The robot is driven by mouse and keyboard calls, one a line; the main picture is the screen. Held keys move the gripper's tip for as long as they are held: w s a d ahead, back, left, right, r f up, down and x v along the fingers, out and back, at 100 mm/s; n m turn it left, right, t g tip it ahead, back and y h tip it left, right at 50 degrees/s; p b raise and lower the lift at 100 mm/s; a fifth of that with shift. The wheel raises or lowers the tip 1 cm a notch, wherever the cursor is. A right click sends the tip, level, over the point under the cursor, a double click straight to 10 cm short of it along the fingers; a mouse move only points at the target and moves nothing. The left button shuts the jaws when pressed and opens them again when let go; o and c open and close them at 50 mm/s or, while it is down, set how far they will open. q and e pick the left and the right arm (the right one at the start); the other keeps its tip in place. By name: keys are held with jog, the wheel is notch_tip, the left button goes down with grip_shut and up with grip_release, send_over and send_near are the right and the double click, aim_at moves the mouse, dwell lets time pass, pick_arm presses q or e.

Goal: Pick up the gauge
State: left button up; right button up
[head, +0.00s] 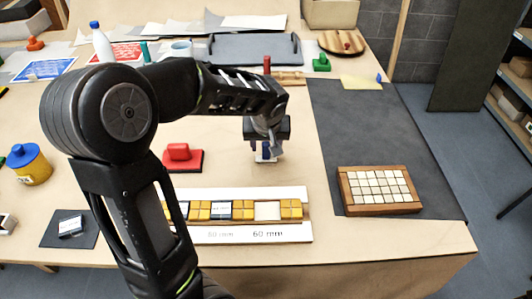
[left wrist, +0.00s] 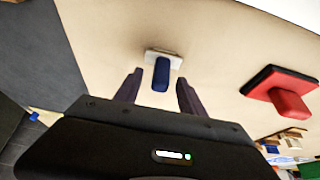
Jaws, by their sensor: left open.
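A small piece with a blue upright grip on a thin white base, which I take to be the gauge (left wrist: 161,75), stands on the bare wood table. In the head view the gauge (head: 265,157) shows just under my left gripper (head: 267,146), partly hidden by it. In the left wrist view my left gripper (left wrist: 160,79) is open, its two fingers on either side of the blue grip, with gaps showing. I cannot tell how far down the fingers reach. My right gripper is not in view.
A red-handled block on a black base (head: 183,157) stands to the left. A white-edged panel with yellow tiles (head: 237,232) lies in front. A wooden tray of cream tiles (head: 379,206) rests on the dark mat (head: 350,130) at right. A grey tray (head: 254,50) lies behind.

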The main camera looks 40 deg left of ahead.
pick_arm(q)
jog(key=shift+c, duration=0.6)
grip_shut()
